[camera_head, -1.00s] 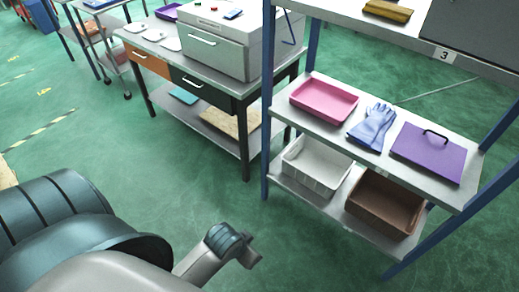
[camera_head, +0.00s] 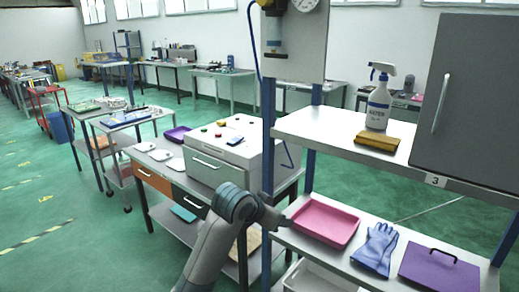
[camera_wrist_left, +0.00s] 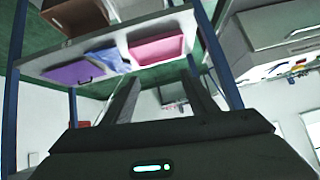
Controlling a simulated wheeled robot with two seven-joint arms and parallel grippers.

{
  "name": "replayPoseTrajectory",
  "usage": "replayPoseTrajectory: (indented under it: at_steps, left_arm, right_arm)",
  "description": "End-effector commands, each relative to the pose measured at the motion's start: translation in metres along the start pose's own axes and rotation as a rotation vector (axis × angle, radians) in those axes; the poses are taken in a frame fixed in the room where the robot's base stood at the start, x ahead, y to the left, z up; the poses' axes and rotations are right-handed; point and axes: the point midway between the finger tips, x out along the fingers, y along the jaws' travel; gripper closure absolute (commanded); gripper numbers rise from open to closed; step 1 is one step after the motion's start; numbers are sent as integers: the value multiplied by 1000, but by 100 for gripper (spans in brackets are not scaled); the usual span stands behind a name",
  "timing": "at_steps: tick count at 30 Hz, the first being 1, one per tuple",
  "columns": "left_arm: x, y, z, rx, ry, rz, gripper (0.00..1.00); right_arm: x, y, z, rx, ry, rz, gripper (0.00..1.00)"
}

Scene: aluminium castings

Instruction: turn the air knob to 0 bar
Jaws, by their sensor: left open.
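In the head view, an air unit (camera_head: 275,30) with a dark body and a bluish bowl hangs on a grey panel (camera_head: 305,45) at the top. A round white gauge (camera_head: 304,4) sits beside it, cut by the top edge. I cannot make out the air knob; the unit's upper part is out of view. My left arm rises from the bottom, below the panel and in front of the rack. In the left wrist view, my left gripper (camera_wrist_left: 160,78) is open and empty, its two dark fingers apart, with the rack shelves beyond. My right gripper is not in view.
The rack shelf holds a spray bottle (camera_head: 379,98), a yellow-brown block (camera_head: 377,142) and a dark grey cabinet (camera_head: 478,95). Below lie a pink tray (camera_head: 325,222), blue gloves (camera_head: 375,248) and a purple folder (camera_head: 437,270). A blue rack post (camera_head: 268,135) stands close to my arm.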

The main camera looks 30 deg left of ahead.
Motion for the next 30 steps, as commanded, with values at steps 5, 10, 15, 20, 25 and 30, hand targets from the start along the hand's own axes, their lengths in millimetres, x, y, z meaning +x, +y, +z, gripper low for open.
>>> replayPoseTrajectory:
  at_steps: [5,10,15,20,25,30]
  left_arm:
    - [-34,-42,-89,-20,112,-17,47]
    - [-79,-78,-163,-41,215,-23,47]
    - [-138,-113,-229,-64,322,-24,47]
    - [-204,-144,-283,-84,426,-19,47]
    - [-283,-175,-328,-104,541,-8,47]
    - [-354,-199,-354,-119,639,6,47]
  right_arm:
    - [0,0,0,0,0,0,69]
    - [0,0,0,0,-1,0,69]
    - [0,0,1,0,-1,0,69]
    - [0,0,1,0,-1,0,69]
    - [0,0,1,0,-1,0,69]
    - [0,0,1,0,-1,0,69]
